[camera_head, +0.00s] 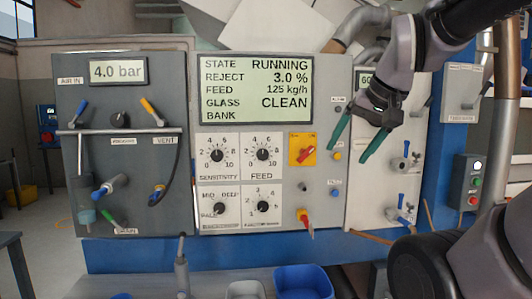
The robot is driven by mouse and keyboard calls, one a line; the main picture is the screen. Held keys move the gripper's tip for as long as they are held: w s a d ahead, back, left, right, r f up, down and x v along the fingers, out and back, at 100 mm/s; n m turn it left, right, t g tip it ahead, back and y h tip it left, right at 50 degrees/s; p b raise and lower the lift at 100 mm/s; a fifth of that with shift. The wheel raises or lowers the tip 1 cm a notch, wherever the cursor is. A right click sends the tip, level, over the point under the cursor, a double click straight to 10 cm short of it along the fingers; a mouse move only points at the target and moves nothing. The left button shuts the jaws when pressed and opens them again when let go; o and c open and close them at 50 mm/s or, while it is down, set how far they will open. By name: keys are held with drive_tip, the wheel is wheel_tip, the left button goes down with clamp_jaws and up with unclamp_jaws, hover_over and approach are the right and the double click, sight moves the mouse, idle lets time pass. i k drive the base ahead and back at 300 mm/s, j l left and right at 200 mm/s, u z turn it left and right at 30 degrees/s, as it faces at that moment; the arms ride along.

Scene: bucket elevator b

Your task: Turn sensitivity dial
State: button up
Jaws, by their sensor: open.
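The sensitivity dial (217,155) is a black knob on a white scale marked 0 to 10, above the word SENSITIVITY, at the left of the middle panel's dial group. The feed dial (263,154) sits just right of it. My gripper (357,150) has two green fingers, spread apart, and is empty. It hangs in front of the right part of the panel, right of both dials and of the red and yellow switch. It appears clear of the dials. The arm comes in from the upper right.
A display (257,89) above the dials reads RUNNING. A red and yellow rotary switch (303,149) lies between the dials and my gripper. Lower dials (263,207) and a red-handled lever (306,222) sit below. A blue bin (303,282) stands at the front.

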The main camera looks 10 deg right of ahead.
sight(217, 155)
drive_tip(key=k+j+u, duration=0.1)
drive_tip(key=j+u, duration=0.15)
drive_tip(key=j, duration=0.4)
drive_tip(key=k+j+u, duration=0.1)
drive_tip(key=j+u, duration=0.2)
drive_tip(key=j, duration=0.35)
